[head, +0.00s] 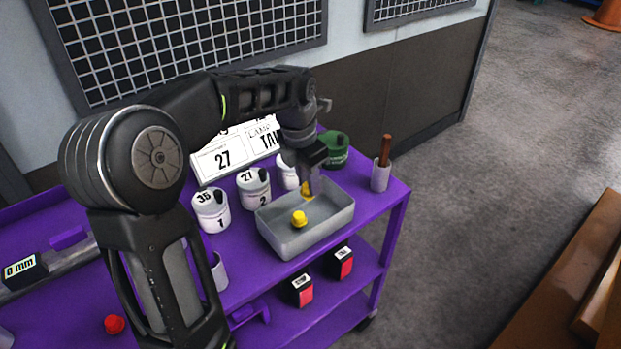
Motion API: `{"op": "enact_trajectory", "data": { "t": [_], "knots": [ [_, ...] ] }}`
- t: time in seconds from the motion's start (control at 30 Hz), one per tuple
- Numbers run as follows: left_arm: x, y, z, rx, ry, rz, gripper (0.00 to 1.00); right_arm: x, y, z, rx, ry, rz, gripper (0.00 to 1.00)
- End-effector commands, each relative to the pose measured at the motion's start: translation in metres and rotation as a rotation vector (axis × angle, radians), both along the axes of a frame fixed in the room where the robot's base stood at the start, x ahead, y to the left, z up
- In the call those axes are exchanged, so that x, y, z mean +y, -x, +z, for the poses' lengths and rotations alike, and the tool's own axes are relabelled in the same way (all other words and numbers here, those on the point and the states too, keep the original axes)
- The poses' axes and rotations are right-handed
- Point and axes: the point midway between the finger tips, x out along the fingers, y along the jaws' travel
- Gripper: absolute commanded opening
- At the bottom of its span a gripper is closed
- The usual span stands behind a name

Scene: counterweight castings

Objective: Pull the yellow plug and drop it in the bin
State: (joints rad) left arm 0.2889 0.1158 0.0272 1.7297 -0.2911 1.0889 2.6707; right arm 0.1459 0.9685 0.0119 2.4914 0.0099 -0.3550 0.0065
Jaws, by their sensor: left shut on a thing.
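My left gripper (311,183) reaches over the back part of a grey open bin (280,241) on the purple cart. It is shut on a yellow plug (306,189), which shows only in part beside the fingers. The held plug appears within the bin's outline; its exact height above the floor of the bin is hard to tell. A second yellow plug (299,218) lies inside the bin, nearer its front left. My right gripper is not in view.
White numbered canisters (212,212) (254,188) stand left of the bin, with a green canister (335,148) behind it. A cup with a brown handle (381,175) stands right. A sign (230,153) stands behind. A red cap (114,324) lies at lower left. Black-and-red blocks (302,291) sit on the lower shelf.

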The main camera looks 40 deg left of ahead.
Motion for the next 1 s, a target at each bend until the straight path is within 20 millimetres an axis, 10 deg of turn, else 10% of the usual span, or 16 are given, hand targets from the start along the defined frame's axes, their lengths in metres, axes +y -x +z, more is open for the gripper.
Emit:
{"op": "enact_trajectory", "data": {
  "t": [0.6,1.0],
  "knots": [
    [0.000,0.000,-0.057,0.001,0.001,0.000,0.00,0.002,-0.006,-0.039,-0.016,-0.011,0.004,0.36],
    [0.000,0.000,-0.060,0.000,0.000,0.000,0.00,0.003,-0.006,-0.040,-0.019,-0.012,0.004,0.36]
  ]
}}
